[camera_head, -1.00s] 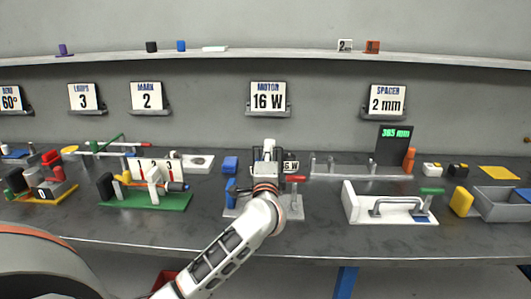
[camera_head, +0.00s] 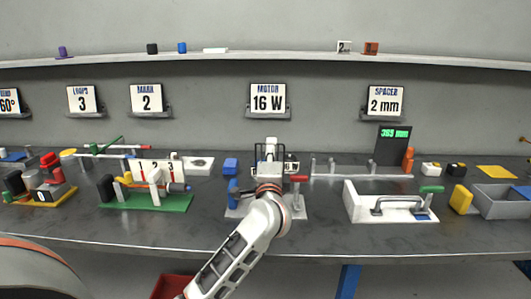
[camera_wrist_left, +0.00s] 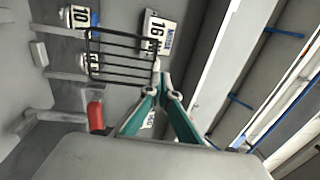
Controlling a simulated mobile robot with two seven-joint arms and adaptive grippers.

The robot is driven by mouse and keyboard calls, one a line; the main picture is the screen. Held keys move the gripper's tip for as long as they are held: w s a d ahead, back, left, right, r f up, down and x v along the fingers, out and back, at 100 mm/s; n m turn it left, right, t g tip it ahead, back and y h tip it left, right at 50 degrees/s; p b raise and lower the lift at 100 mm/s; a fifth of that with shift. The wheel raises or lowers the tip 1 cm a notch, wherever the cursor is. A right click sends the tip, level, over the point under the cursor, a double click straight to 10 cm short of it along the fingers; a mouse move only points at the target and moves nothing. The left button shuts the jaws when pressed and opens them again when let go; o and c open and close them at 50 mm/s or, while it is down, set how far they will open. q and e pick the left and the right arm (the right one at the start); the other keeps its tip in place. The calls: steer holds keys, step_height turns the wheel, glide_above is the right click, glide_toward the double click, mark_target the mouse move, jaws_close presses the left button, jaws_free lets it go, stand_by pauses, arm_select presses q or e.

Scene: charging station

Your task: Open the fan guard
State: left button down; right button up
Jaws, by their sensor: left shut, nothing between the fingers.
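The fan guard, a black wire grid (camera_wrist_left: 122,55), shows in the left wrist view in front of the bench fittings. In the head view it is mostly hidden behind my gripper, at the middle station below the MOTOR 16 W sign. My left gripper (camera_wrist_left: 162,82) has its teal fingers together, with nothing between them. The fingertips are at the grid's lower right corner in the wrist view; I cannot tell whether they touch it. In the head view the left gripper (camera_head: 269,160) is over the station's grey base (camera_head: 238,212). My right gripper is not in view.
A red handle (camera_head: 299,179) and a blue part (camera_head: 232,190) flank my gripper. A green-based fixture (camera_head: 150,203) stands left and a white tray with a grey handle (camera_head: 365,214) stands right. The MOTOR sign (camera_head: 268,101) hangs behind. The bench front is mostly clear.

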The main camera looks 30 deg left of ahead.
arm_select(q)
steer(key=r+v, duration=0.1)
steer(key=v, duration=0.9)
steer(key=shift+s+d+r, duration=0.1)
steer(key=shift+s, duration=0.05)
